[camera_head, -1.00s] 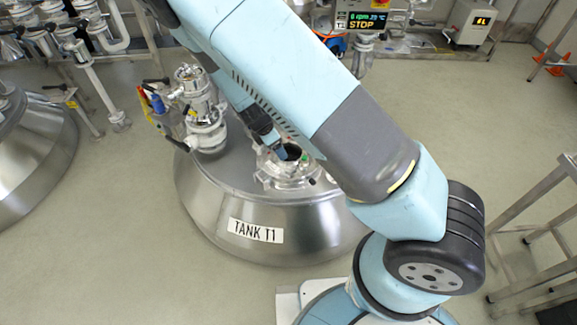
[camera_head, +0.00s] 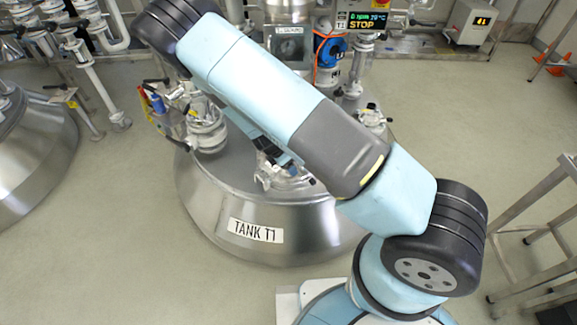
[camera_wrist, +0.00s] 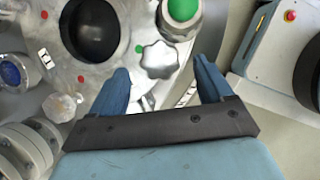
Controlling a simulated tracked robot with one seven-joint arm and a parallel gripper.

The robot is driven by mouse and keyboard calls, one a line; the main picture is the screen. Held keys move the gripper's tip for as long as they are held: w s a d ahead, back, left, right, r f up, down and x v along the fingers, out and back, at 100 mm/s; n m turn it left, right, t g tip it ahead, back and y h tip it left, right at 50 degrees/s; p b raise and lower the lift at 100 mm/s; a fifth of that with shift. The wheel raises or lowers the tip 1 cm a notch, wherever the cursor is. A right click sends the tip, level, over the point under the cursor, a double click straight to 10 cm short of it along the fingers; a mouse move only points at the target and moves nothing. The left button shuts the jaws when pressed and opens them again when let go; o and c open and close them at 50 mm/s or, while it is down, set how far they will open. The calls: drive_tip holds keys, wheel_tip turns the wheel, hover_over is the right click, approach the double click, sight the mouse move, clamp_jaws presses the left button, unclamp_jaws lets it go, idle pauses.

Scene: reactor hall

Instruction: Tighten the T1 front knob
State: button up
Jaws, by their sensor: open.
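Tank T1 (camera_head: 212,208), a steel tank with a "TANK T1" label, stands below my arm. On its lid is a metal port flange (camera_head: 290,183), partly hidden by my arm. In the wrist view the flange (camera_wrist: 125,25) shows a dark round opening. A silver star-shaped knob (camera_wrist: 160,59) sits at its edge, between and just beyond my fingertips. Another pale knob (camera_wrist: 60,107) is at the lower left. I cannot tell which is the front one. My gripper (camera_wrist: 162,74) is open with nothing between its blue fingers; in the head view it (camera_head: 276,157) is mostly hidden by the arm.
A green-topped fitting (camera_wrist: 182,14) stands close behind the star knob. A valve assembly (camera_head: 206,125) rises on the lid's left. The T1 display (camera_head: 361,22) reads STOP. A metal frame (camera_head: 535,215) stands at the right; floor between is clear.

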drive_tip(key=shift+x, duration=1.1)
drive_tip(key=shift+c, duration=0.2)
drive_tip(key=c, duration=1)
